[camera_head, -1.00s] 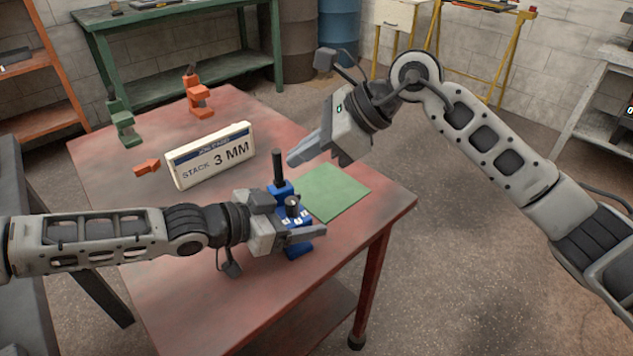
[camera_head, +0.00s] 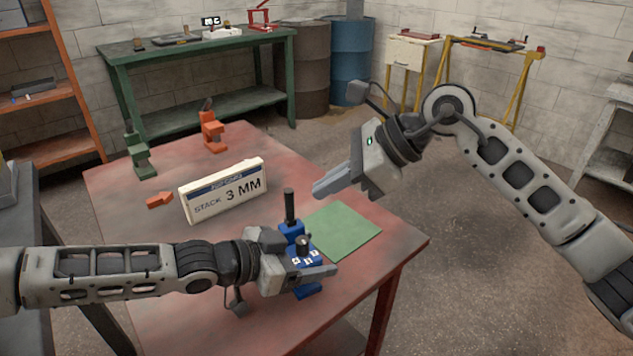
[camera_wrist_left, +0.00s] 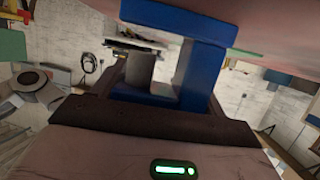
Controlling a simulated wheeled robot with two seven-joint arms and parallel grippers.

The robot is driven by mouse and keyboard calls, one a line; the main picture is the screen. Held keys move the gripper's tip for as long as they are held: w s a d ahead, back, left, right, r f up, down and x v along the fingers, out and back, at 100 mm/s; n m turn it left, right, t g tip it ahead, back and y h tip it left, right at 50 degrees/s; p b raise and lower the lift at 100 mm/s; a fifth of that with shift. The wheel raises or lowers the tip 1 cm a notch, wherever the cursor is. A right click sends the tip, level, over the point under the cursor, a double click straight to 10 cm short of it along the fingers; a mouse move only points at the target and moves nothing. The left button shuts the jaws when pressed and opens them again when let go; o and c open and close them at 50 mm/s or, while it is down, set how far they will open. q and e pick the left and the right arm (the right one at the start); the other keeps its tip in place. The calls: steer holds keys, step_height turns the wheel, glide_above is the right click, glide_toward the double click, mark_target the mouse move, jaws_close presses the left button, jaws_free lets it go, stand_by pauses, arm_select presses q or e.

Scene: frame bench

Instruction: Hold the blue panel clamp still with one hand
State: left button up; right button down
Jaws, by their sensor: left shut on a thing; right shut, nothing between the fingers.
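The blue panel clamp (camera_head: 293,231) stands upright on the red table, with a dark rod on top and a dark knob in front. My left gripper (camera_head: 318,266) comes in from the left and is shut on the clamp; its fingers hide part of the clamp's body. The left wrist view shows the blue clamp frame (camera_wrist_left: 203,75) close up between the fingers. My right gripper (camera_head: 322,188) is shut and empty, held in the air above the table, behind and to the right of the clamp and apart from it.
A green square mat (camera_head: 343,231) lies right of the clamp. A sign reading "STACK 3 MM" (camera_head: 224,191) stands behind it. An orange clamp (camera_head: 212,133), a green clamp (camera_head: 139,157) and an orange arrow-shaped piece (camera_head: 159,200) are farther back. The red table's (camera_head: 190,320) front is clear.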

steer(key=v, duration=1.1)
steer(key=shift+w+d, duration=0.25)
steer(key=shift+d, duration=0.15)
arm_select(q)
steer(key=o, duration=1.3)
